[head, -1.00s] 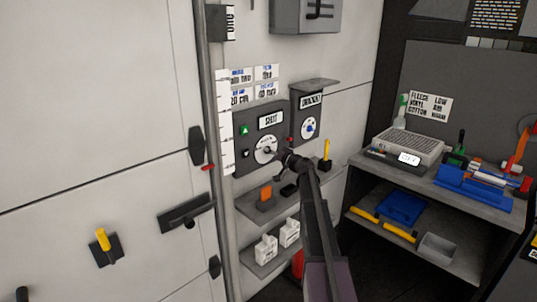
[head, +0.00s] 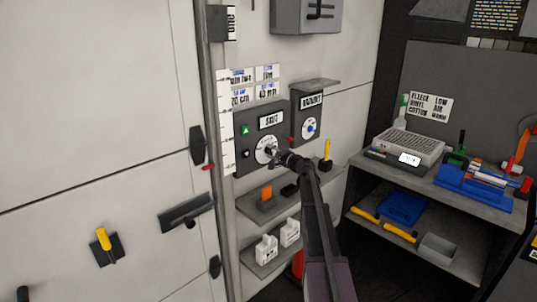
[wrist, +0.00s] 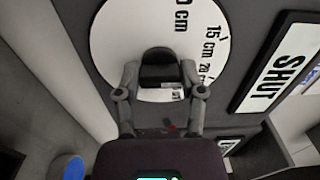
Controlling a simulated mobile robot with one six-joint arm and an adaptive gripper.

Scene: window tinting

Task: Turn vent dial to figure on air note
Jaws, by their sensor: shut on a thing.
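The dial (head: 262,155) is a white disc with a dark knob on the grey wall panel (head: 244,121). In the wrist view, the dial (wrist: 113,45) carries centimetre marks, including 15 cm and 20 cm, and a plate reading SHUT (wrist: 280,68) is beside it. My gripper (head: 277,154) is at the dial; in the wrist view my gripper (wrist: 160,77) is shut on the dark knob (wrist: 160,66), one finger each side. Small note cards (head: 241,97) hang above the panel; one seems to read 20 cm, the others are hard to read.
A second box with a smaller dial (head: 309,127) is just right of the panel. A workbench (head: 385,166) with tools stands at right.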

